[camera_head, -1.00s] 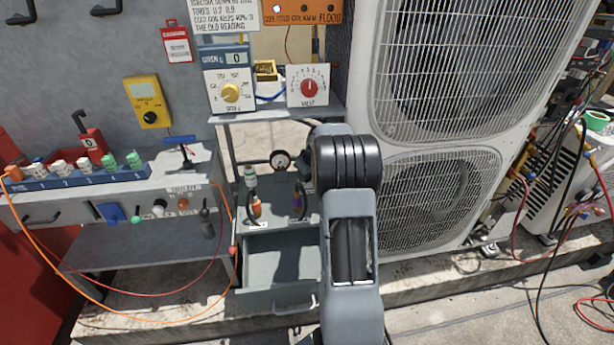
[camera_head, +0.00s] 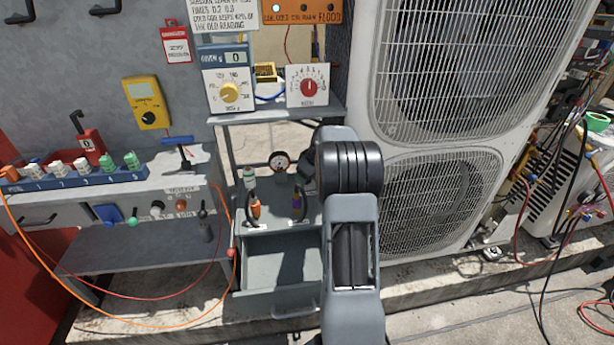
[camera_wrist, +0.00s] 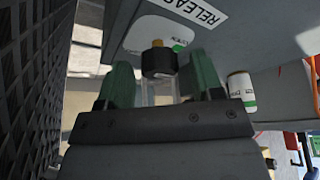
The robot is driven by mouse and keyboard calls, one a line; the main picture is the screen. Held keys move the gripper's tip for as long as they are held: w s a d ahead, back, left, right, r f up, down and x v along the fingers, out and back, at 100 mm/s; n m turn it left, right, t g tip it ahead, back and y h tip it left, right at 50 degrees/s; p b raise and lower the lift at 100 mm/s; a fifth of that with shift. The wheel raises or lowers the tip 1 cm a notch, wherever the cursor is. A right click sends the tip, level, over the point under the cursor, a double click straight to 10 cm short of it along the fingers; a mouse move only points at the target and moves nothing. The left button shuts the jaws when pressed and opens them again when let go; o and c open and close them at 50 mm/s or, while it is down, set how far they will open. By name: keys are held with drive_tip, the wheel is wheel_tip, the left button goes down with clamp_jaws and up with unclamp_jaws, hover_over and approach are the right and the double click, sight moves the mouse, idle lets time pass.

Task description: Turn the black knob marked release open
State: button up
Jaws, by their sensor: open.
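The black knob (camera_wrist: 158,62) shows in the wrist view, with a brass-coloured tip beyond it on a white plate with a small green mark. A label reading RELEASE (camera_wrist: 197,10) is on the grey surface beside the plate. My gripper (camera_wrist: 160,72) is open, its green fingers standing on either side of the knob with a gap to each. A clear cylindrical part lies between the fingers, just below the knob. In the head view my arm hides the gripper, and I cannot make out the RELEASE knob there.
A tall condenser (camera_head: 440,200) with two fan grilles stands right of my arm. A grey open drawer (camera_head: 282,262) is left of it. A bench (camera_head: 100,205) with blocks, small knobs and loose orange cable is farther left. A white canister (camera_wrist: 241,92) stands right of the fingers.

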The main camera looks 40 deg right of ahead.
drive_tip(key=m+h+p, duration=0.1)
drive_tip(key=m, duration=0.1)
drive_tip(key=m+p, duration=0.1)
drive_tip(key=m, duration=0.1)
drive_tip(key=shift+a+r+h+p, duration=0.2)
drive_tip(key=shift+h+p, duration=0.1)
drive_tip(key=shift+h, duration=0.1)
drive_tip(key=r, duration=0.1)
drive_tip(key=s+r, duration=0.1)
drive_tip(key=shift+s+r+m, duration=0.25)
drive_tip(key=shift+r+m, duration=0.1)
drive_tip(key=shift+m, duration=0.05)
drive_tip(key=s, duration=0.4)
drive_tip(key=s+a, duration=0.1)
drive_tip(key=s, duration=0.3)
drive_tip(key=s+a, duration=0.1)
drive_tip(key=s, duration=0.3)
drive_tip(key=shift+f, duration=0.15)
drive_tip(key=s+a+r+b, duration=0.1)
drive_tip(key=s+a, duration=0.2)
drive_tip(key=a, duration=0.7)
drive_tip(key=s+a+r+n+g+b, duration=0.1)
drive_tip(key=s+a, duration=0.3)
drive_tip(key=a, duration=0.6)
drive_tip(key=shift+r+y, duration=0.4)
drive_tip(key=shift+r, duration=0.15)
